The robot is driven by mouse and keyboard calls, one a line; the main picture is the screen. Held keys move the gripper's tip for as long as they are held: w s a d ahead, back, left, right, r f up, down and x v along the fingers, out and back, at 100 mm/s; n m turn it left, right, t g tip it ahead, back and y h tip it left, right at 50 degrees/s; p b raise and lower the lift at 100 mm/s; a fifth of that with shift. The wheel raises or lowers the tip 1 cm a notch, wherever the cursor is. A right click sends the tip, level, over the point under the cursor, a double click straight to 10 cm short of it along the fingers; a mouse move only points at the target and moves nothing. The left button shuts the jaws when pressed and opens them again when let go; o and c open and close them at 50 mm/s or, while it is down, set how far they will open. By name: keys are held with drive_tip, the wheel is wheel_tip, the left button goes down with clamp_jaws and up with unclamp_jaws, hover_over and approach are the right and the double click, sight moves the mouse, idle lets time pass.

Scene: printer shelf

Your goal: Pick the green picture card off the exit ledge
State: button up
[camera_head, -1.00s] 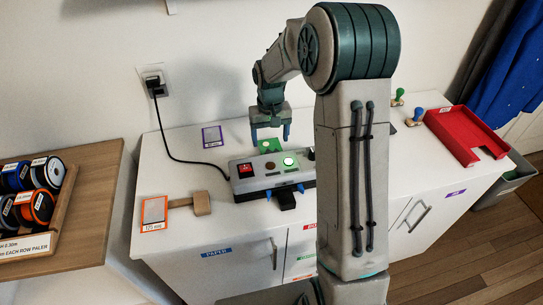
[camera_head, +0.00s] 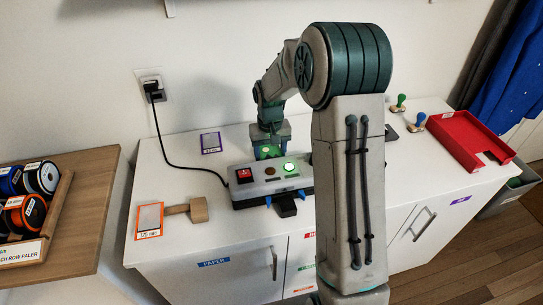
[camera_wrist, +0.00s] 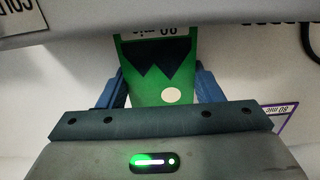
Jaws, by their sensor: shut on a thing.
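The green picture card (camera_wrist: 148,86) shows in the wrist view with dark peaks, a pale dot and a white label strip at its far end. My gripper (camera_wrist: 156,88) is shut on it, with one blue finger at each side edge. In the head view the green card (camera_head: 267,152) shows small between the fingers of my gripper (camera_head: 268,154), just behind the grey machine (camera_head: 270,181). The machine has a red switch, a brown button and a lit green button. The ledge under the card is hidden.
A purple-edged card (camera_head: 210,142) lies to the left at the back. An orange-edged card (camera_head: 149,220) and a wooden block with a handle (camera_head: 198,210) lie at the front left. A black cable runs to the wall socket. A red tray (camera_head: 462,137) stands at the right.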

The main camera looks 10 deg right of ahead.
sight(270, 152)
drive_tip(key=shift+c, duration=0.5)
drive_tip(key=shift+w+r+p, duration=0.1)
drive_tip(key=shift+r+p, duration=1)
drive_tip(key=shift+r, duration=0.45)
drive_tip(key=c, duration=0.3)
drive_tip(key=shift+r+p, duration=2.15)
drive_tip(key=shift+r, duration=0.85)
drive_tip(key=shift+c, duration=0.3)
